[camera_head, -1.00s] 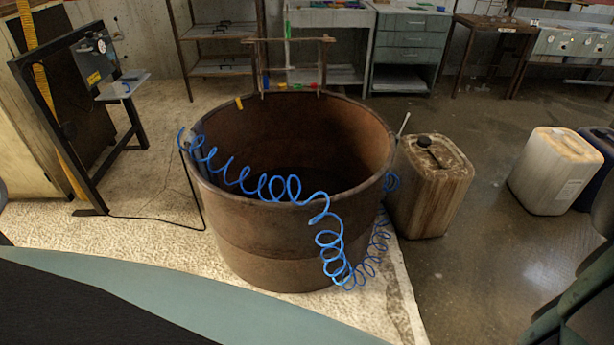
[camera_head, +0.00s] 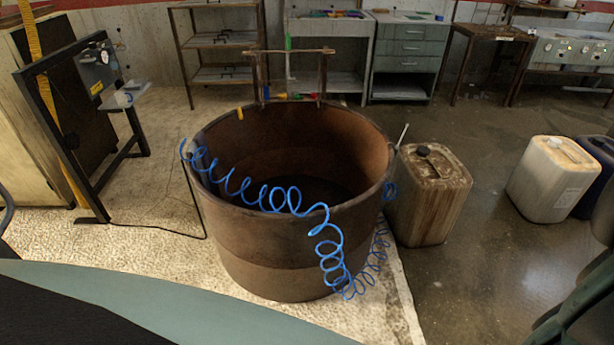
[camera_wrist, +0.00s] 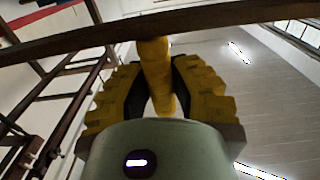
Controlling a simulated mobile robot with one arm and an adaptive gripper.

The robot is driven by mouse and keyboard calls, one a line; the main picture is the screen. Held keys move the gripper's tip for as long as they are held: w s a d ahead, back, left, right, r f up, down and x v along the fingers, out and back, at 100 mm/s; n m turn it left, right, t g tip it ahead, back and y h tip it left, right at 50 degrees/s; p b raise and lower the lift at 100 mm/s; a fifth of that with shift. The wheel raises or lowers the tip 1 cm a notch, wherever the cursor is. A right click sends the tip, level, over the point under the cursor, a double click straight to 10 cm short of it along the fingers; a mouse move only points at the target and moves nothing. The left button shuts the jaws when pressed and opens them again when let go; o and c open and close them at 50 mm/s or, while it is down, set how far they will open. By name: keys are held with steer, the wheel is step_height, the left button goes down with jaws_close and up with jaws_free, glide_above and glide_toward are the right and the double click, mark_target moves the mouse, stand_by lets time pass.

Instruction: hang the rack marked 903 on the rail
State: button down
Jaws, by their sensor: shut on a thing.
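My gripper (camera_wrist: 158,90), with ridged yellow fingers, is in the wrist view only. It is shut on a yellow part (camera_wrist: 155,65) that stands up between the fingers. A dark bar (camera_wrist: 210,18) crosses the top of the wrist view, and the yellow part meets its lower edge; I cannot tell whether they are joined. No mark 903 is readable in either view. In the head view a horizontal bar on two posts (camera_head: 288,51) stands behind the tub, with small coloured pieces near its foot. I cannot tell which bar is the rail.
A large rusty tub (camera_head: 270,245) with a coiled blue hose (camera_head: 328,250) fills the middle. Canisters (camera_head: 428,195) (camera_head: 552,180) stand to its right. A black frame (camera_head: 60,130) stands left. Shelves (camera_head: 225,75) and a drawer cabinet (camera_head: 410,60) line the back wall.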

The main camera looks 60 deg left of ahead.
steer(key=shift+r, duration=0.1)
steer(key=p+v, duration=0.5)
steer(key=v, duration=0.4)
stand_by(0.5)
